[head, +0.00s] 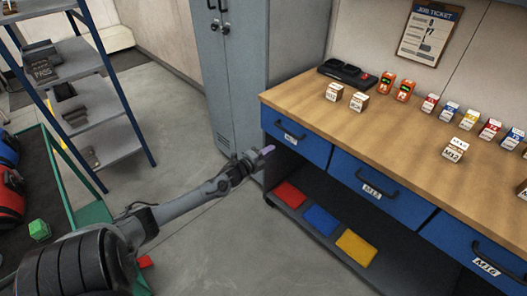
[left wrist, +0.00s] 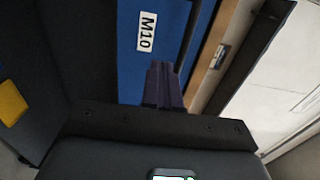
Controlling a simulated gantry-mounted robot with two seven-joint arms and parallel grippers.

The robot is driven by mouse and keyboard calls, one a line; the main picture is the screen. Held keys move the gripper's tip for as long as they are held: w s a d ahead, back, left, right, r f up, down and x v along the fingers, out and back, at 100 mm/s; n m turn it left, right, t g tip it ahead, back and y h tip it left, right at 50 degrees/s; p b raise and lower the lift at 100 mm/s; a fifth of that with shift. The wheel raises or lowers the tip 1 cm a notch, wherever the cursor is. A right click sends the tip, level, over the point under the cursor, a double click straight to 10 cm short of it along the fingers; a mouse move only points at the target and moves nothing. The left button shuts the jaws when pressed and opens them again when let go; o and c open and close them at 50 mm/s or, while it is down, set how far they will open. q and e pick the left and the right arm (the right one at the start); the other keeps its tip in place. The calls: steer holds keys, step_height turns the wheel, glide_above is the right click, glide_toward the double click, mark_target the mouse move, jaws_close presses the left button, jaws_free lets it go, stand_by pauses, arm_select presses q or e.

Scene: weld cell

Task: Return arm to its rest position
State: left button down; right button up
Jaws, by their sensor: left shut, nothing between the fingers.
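My left arm (head: 185,203) reaches in from the lower left of the head view. Its gripper (head: 265,151) is in front of the left end of the workbench (head: 400,118), beside the blue drawer (head: 285,135). In the left wrist view the purple fingers (left wrist: 163,85) are together with nothing between them. The blue drawer face with the label M10 (left wrist: 147,31) shows behind them; I cannot tell whether the fingers touch it. My right gripper is in neither view.
Red (head: 290,195), blue (head: 320,220) and yellow (head: 356,247) pads lie on the shelf under the bench. A grey locker (head: 228,85) stands behind the gripper. A blue-framed shelf rack (head: 90,105) and green-edged cart (head: 95,215) stand left. Floor between is mostly clear.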

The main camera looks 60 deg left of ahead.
arm_select(q)
steer(key=s+d+f+g+p, duration=0.1)
steer(key=s+d+f+p, duration=0.1)
steer(key=s+d+f, duration=0.3)
steer(key=s+d+f+n+g+h+p, duration=0.1)
steer(key=s+d, duration=0.1)
steer(key=d, duration=0.6)
steer(key=s+d+f+n+h+p, duration=0.1)
steer(key=s+d+f+n, duration=0.1)
steer(key=d, duration=0.5)
steer(key=s+d+r+n+g+h+p, duration=0.1)
steer(key=s+d+r+n+g, duration=0.15)
steer(key=d, duration=0.45)
steer(key=s+d+r+n+g+h, duration=0.1)
steer(key=s+d+r+n+g, duration=0.15)
steer(key=d, duration=0.55)
steer(key=s+d+r+n+g+h+p, duration=0.1)
steer(key=s+d+r+n+g, duration=0.1)
steer(key=s+d+r, duration=0.35)
steer(key=s+d+r+n+g, duration=0.2)
steer(key=s+d+n+g, duration=0.1)
steer(key=s+g, duration=0.3)
step_height(320, 180, up, 37)
steer(key=t+p, duration=0.1)
steer(key=p, duration=3.6)
steer(key=shift+s+f, duration=0.15)
steer(key=shift+s, duration=0.05)
